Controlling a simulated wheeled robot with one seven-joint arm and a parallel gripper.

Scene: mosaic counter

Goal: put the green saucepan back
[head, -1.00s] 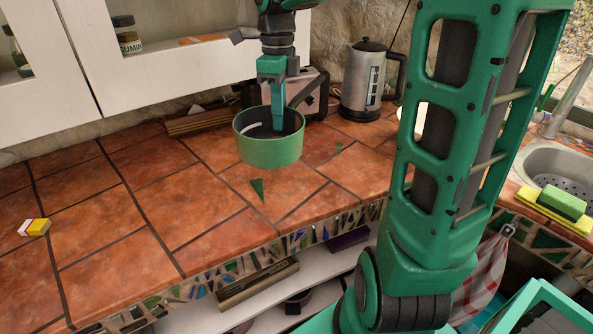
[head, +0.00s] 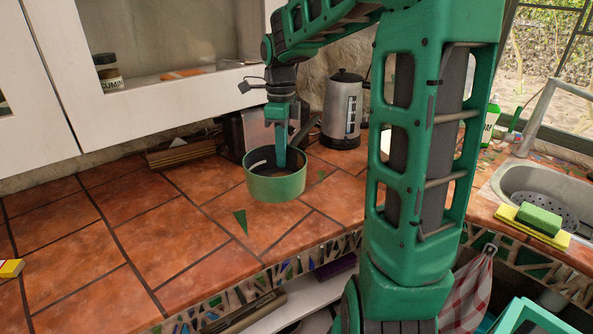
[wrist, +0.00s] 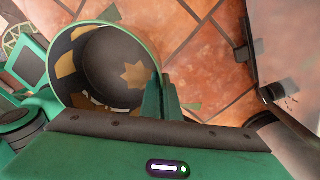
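The green saucepan (head: 275,187) is over the tiled counter, left of my upright arm column. There the gripper's fingers (wrist: 160,98) are close together on the pan's rim. I cannot tell whether the pan's base touches the tiles.
A steel kettle (head: 343,112) and a toaster (head: 256,130) stand behind the pan. White wall cabinets (head: 150,90) hang above the left side. The sink (head: 545,188) with a sponge (head: 539,219) is at the right. The left counter (head: 80,250) is mostly clear.

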